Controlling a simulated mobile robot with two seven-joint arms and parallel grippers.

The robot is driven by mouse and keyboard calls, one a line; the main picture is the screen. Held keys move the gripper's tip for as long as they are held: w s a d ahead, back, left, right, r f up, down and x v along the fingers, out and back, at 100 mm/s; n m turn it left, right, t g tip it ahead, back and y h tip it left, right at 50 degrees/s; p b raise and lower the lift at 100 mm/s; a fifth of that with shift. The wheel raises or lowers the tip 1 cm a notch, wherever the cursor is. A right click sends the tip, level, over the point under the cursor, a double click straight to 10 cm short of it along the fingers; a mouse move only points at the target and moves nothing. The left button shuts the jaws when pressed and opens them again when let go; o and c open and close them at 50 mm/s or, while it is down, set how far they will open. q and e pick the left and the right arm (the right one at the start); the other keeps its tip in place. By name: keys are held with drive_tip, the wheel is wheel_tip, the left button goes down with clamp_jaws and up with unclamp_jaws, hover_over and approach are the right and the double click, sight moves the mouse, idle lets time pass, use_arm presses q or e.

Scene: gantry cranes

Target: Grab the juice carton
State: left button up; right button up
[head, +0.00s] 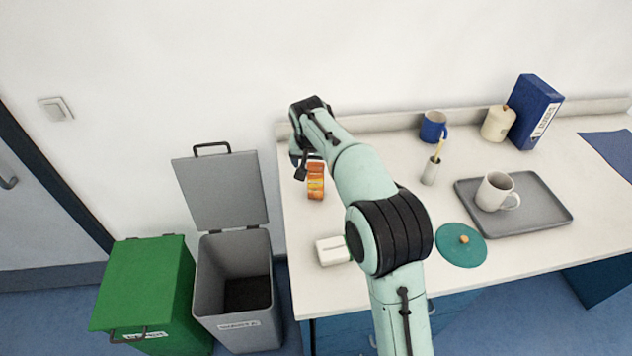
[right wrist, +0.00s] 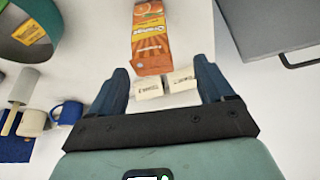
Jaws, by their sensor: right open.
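The juice carton (head: 315,184) is orange and stands near the left end of the white counter. In the right wrist view, the carton (right wrist: 152,42) shows its printed front, just ahead of the fingertips and roughly centred between them. My right gripper (head: 301,166) is right beside the carton's upper part in the head view. In the right wrist view its two blue fingers (right wrist: 163,75) are spread apart, with nothing clamped. Two small cream pieces with lettering show between the fingers; I cannot tell what they are. My left gripper is not in view.
The counter (head: 400,288) also holds a white box (head: 332,251), a blue mug (head: 432,127), a pen holder (head: 430,172), a teal lid (head: 461,245) and a grey tray (head: 550,212) with a white mug. An open grey bin (head: 220,248) and a green bin (head: 145,290) stand left of it.

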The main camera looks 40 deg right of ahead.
sight(316, 168)
drive_tip(key=x, duration=0.2)
drive_tip(key=s+x, duration=0.1)
drive_tip(key=x, duration=0.2)
drive_tip(key=shift+d+f, duration=0.15)
drive_tip(key=shift+f, duration=0.3)
drive_tip(key=shift+w+d+f, duration=0.1)
drive_tip(key=shift+w+f, duration=0.05)
drive_tip(key=shift+f, duration=0.15)
drive_tip(key=shift+r, duration=0.1)
drive_tip(key=c, duration=1.2)
